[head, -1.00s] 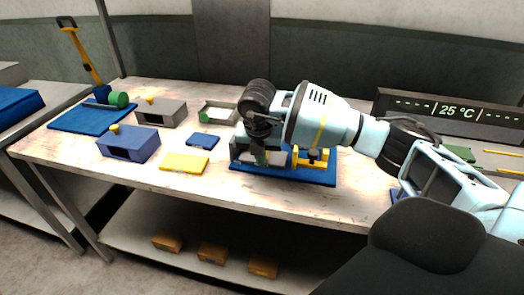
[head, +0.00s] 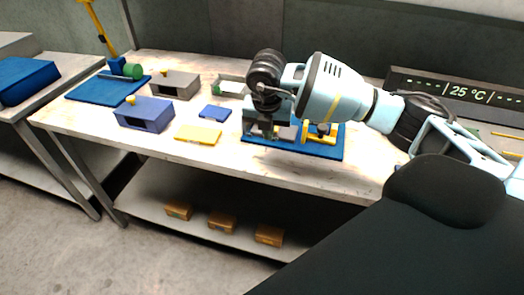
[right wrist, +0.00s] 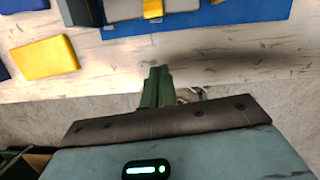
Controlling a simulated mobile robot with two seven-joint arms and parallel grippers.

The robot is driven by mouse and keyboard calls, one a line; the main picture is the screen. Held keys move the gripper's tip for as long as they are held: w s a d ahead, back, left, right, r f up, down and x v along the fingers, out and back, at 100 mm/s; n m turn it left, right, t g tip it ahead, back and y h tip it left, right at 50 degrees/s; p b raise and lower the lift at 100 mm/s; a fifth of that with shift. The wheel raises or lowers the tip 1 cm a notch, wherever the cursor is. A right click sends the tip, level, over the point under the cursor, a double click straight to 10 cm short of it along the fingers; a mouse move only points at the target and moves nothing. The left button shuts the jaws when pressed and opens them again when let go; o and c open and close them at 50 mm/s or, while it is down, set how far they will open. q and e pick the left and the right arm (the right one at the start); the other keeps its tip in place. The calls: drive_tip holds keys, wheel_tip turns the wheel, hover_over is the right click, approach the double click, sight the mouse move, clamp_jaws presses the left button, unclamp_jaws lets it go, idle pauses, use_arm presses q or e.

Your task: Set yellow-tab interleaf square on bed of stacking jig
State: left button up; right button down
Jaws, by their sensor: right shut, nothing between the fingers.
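The jig-like fixture has a blue base (head: 328,152), a grey block and a yellow clamp-like part (head: 322,133). A pale patch shows in it, partly hidden by my arm. I cannot pick out a yellow-tabbed interleaf for certain. A flat yellow slab (head: 198,135) lies left of the fixture. My left gripper is not in view.
A small blue pad (head: 214,112), a blue box with yellow knob (head: 145,116), a grey box (head: 175,86) and a green-ended tray (head: 231,88) stand to the left. A blue mat (head: 105,88) lies at far left. The table's front edge is clear.

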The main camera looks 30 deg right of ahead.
drive_tip(key=s+a, duration=0.5)
drive_tip(key=s, duration=0.1)
